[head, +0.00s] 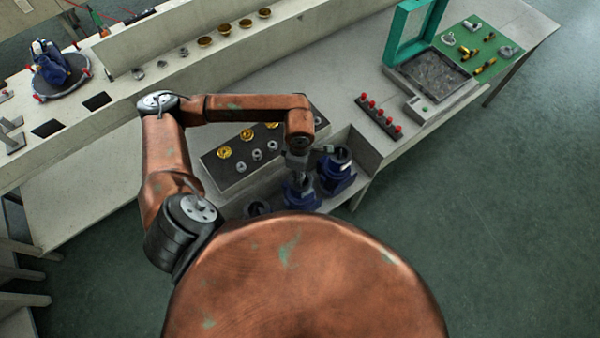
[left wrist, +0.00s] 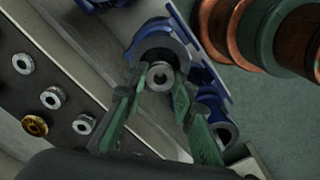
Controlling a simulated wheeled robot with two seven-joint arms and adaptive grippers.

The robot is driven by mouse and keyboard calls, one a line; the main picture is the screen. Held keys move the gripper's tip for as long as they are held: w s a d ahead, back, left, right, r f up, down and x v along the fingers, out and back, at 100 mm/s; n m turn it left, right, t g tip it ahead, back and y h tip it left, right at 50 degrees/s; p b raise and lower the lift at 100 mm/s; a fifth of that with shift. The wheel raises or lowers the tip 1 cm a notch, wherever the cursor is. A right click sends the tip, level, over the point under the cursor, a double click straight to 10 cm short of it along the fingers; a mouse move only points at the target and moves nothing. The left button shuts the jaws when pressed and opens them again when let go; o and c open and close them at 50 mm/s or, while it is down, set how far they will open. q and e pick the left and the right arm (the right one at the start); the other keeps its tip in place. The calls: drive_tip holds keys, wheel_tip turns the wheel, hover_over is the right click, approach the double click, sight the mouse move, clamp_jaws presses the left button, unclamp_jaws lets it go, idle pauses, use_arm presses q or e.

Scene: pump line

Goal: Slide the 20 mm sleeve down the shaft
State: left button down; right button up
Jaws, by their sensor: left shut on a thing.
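My left gripper (left wrist: 164,76) has green fingers and is shut on a small grey metal sleeve (left wrist: 161,79) in the left wrist view. The sleeve has a dark hole in its middle. It is in front of the dark round opening of a blue pump housing (left wrist: 186,40). The shaft is hidden, so I cannot tell whether the sleeve is around it or above it. In the head view my left gripper (head: 297,166) points down over the middle blue pump (head: 301,197), and the sleeve cannot be made out. My right gripper is in neither view.
Another blue pump (head: 337,170) stands close on the right, a third (head: 257,208) on the left. A dark tray (head: 226,173) with grey and brass rings lies behind. A rack of red-topped pieces (head: 379,118) and a green frame (head: 404,35) are farther right.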

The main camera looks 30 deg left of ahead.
use_arm(q)
drive_tip(key=shift+f, duration=0.1)
drive_tip(key=c, duration=1.5)
unclamp_jaws()
drive_tip(key=shift+c, duration=0.2)
wheel_tip(320, 180, up, 12)
